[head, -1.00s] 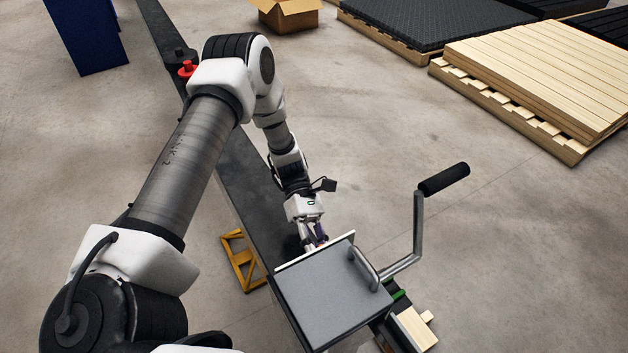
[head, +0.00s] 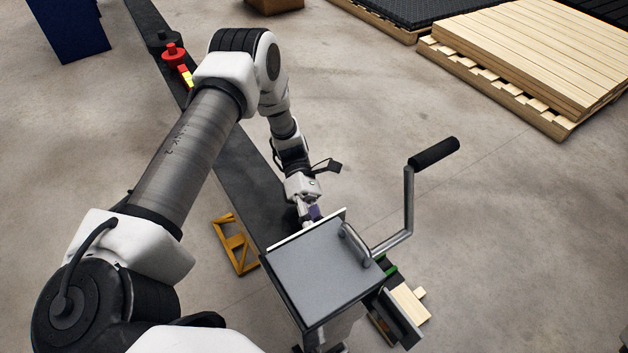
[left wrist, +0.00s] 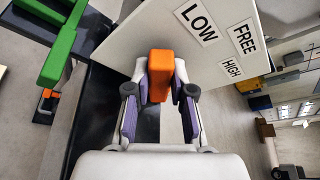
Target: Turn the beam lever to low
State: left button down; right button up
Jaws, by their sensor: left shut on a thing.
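The beam lever (left wrist: 160,60) shows in the left wrist view as an orange block-shaped handle in front of a white plate (left wrist: 150,32). The plate bears the labels LOW (left wrist: 198,22), FREE (left wrist: 244,39) and HIGH (left wrist: 231,68). Of these, LOW is nearest the handle in the picture; I cannot tell which mark the lever is set at. My left gripper (left wrist: 161,86) is shut on the handle, with a purple-padded finger on each side. In the head view my left gripper (head: 310,211) is beside the grey-topped box (head: 320,268), and the lever is hidden there. My right gripper is not in view.
A crank with a black grip (head: 434,154) stands up right of the box. A long dark beam (head: 230,165) runs behind my left arm, with a red knob (head: 173,54) on it. A yellow bracket (head: 234,244) is at left. Stacked pallets (head: 525,60) lie far right.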

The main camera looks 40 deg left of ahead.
pick_arm(q)
jog(key=c, duration=1)
grip_release()
jog(key=shift+w, duration=0.1)
jog(key=v, duration=1.2)
